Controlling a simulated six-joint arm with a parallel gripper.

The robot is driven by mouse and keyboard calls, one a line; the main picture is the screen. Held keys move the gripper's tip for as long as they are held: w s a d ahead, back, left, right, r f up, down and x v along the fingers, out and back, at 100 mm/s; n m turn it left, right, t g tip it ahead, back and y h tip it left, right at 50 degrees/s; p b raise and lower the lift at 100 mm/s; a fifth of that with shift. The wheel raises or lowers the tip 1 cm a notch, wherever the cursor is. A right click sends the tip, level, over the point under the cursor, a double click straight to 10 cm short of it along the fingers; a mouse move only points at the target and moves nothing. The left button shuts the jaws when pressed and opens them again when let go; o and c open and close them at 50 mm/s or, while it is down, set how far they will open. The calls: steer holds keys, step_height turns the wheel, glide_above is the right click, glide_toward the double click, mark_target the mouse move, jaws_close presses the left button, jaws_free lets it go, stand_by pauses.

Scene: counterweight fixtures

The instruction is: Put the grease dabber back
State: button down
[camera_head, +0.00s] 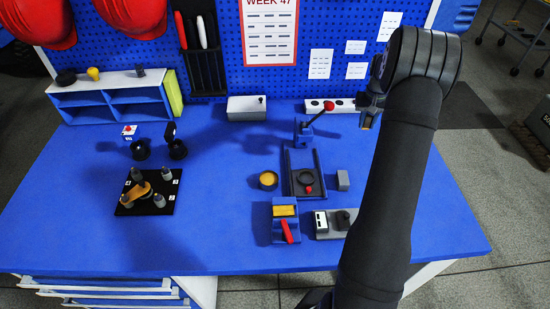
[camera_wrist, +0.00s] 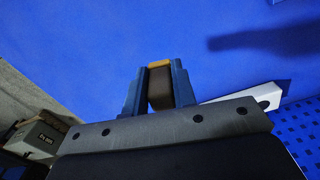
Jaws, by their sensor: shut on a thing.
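My gripper (camera_head: 369,108) is raised above the back right of the blue bench, in front of the pegboard. In the wrist view my gripper (camera_wrist: 158,75) is shut on a dark brown piece with an ochre end, which looks like the grease dabber (camera_wrist: 160,92). Only a small yellowish tip shows below the jaws in the head view.
A dark fixture with a ring (camera_head: 304,178) and a red-knobbed lever clamp (camera_head: 308,129) stand mid-bench. A blue block with a red handle (camera_head: 286,222) is in front. A black plate with several pegs (camera_head: 150,192) lies left.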

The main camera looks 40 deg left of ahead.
steer(key=s+a+r+n, duration=0.2)
steer(key=a, duration=0.6)
steer(key=s+a+r+n, duration=0.1)
steer(key=a+n, duration=0.1)
steer(key=a, duration=0.7)
steer(key=m, duration=0.2)
glide_above(271, 159)
step_height(271, 159, down, 4)
steer(key=shift+f, duration=2.55)
steer(key=shift+f, duration=0.1)
steer(key=c, duration=1.6)
jaws_free()
steer(key=shift+f, duration=0.1)
steer(key=o, duration=0.4)
